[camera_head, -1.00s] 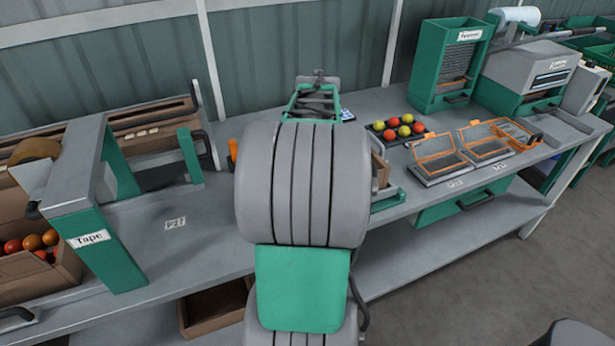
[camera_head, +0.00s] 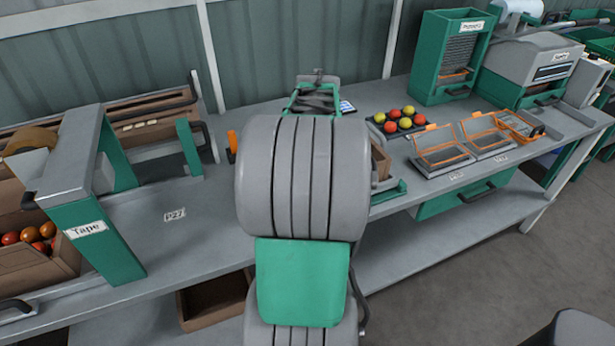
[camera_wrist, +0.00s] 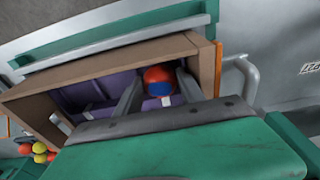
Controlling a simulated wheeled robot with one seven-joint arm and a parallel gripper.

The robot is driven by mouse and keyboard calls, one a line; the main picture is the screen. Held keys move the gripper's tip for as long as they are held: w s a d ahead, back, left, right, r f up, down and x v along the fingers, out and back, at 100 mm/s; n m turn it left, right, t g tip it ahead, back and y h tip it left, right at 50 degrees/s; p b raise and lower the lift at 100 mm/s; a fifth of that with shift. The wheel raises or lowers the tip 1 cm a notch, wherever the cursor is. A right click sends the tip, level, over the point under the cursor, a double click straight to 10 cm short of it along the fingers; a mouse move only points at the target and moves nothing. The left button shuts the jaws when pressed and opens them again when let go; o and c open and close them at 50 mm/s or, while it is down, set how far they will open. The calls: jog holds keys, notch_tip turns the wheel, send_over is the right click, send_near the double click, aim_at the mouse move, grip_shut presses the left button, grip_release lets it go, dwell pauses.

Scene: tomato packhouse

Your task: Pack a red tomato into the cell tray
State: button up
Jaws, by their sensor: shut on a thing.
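A red tomato (camera_wrist: 157,74) with a dark blue lower part and a small pale patch sits between the two fingers of my gripper (camera_wrist: 159,84) in the wrist view. My gripper is shut on it, over or in an open brown carton (camera_wrist: 203,52). The purple cell tray (camera_wrist: 100,87) lines the carton, and some of its cells show dark. I cannot tell whether the tomato touches the tray. In the head view my arm hides the gripper and most of the carton; only a brown side (camera_head: 380,160) shows.
A dark tray (camera_head: 373,122) of red and yellow-green tomatoes lies right of my arm. Orange-framed trays (camera_head: 446,161) stand farther right. A tape machine (camera_head: 88,228) and a carton of tomatoes (camera_head: 40,270) are at left.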

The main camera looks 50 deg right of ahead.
jog(key=o, duration=1)
jog(key=shift+c, duration=0.4)
jog(key=shift+c, duration=1.2)
jog(key=shift+r+p, duration=2.35)
jog(key=shift+r, duration=0.65)
